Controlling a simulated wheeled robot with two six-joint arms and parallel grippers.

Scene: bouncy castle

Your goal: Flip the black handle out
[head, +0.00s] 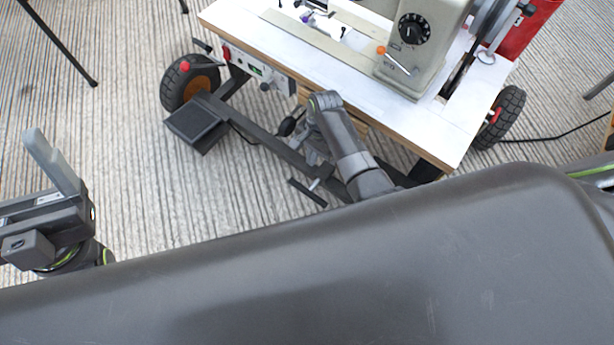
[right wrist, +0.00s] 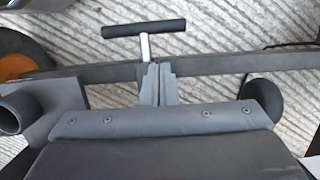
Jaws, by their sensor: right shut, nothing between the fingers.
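The black handle (head: 307,193) is a short bar on a silver stem, low beside the frame under the sewing machine table. In the right wrist view the black handle (right wrist: 143,28) lies across the top, its stem running down to a dark frame bar. My right gripper (right wrist: 158,68) is shut and empty, its fingertips close to the stem's base; I cannot tell whether they touch it. In the head view my right arm hides most of that gripper. My left gripper (head: 55,165) is at the far left, away from the table; its finger gap is unclear.
The white-topped table (head: 335,55) carries a sewing machine (head: 425,40). Its dark frame has wheels (head: 190,82) and a black pedal (head: 197,122). A dark rounded part (right wrist: 263,98) sits right of the gripper.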

